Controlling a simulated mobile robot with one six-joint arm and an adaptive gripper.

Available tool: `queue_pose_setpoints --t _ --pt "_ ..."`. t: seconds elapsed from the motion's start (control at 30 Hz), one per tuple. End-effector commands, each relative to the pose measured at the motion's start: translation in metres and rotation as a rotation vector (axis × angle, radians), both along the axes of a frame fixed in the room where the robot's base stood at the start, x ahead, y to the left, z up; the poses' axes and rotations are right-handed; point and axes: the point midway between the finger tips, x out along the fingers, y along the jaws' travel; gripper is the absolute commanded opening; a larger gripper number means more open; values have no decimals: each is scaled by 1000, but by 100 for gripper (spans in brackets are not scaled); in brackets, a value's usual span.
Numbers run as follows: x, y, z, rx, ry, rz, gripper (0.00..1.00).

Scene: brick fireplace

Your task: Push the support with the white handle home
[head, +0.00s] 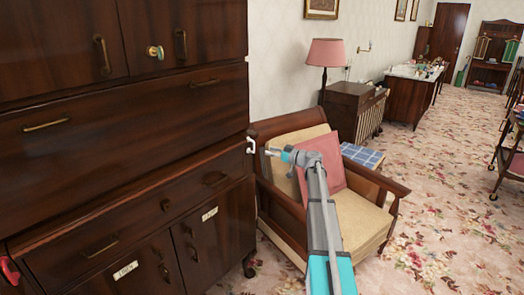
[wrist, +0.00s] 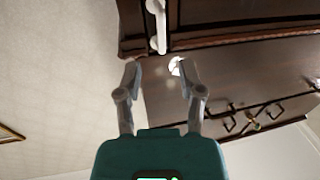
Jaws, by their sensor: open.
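The white handle (head: 250,145) is at the right edge of the dark wooden cabinet, at about mid height. It also shows at the top of the wrist view (wrist: 157,22), against dark wood. The support behind it is hard to make out in the head view, so I cannot tell how far it stands out. My gripper (head: 271,151) is just right of the handle in the head view, with a small gap between them. In the wrist view my gripper (wrist: 160,70) has its two fingers apart with nothing held, and the handle lies beyond the fingertips.
The cabinet (head: 120,130) fills the left side, with drawers and doors. A red handle (head: 9,269) shows at its lower left. An armchair (head: 355,215) with a pink cushion stands close to the cabinet's right, below my arm. Open carpet (head: 440,230) lies farther right.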

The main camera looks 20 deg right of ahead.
Motion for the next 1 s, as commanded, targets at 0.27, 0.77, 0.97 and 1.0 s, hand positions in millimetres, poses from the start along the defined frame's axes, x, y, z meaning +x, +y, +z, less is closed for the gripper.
queue_pose_setpoints --t 0.27,0.77,0.97,1.0 --pt "-21 -17 0 0 0 0 50" --pt "-23 -19 0 0 0 0 50" --pt "-24 -17 -1 0 4 3 50" --pt "-25 -14 -2 0 10 6 50"
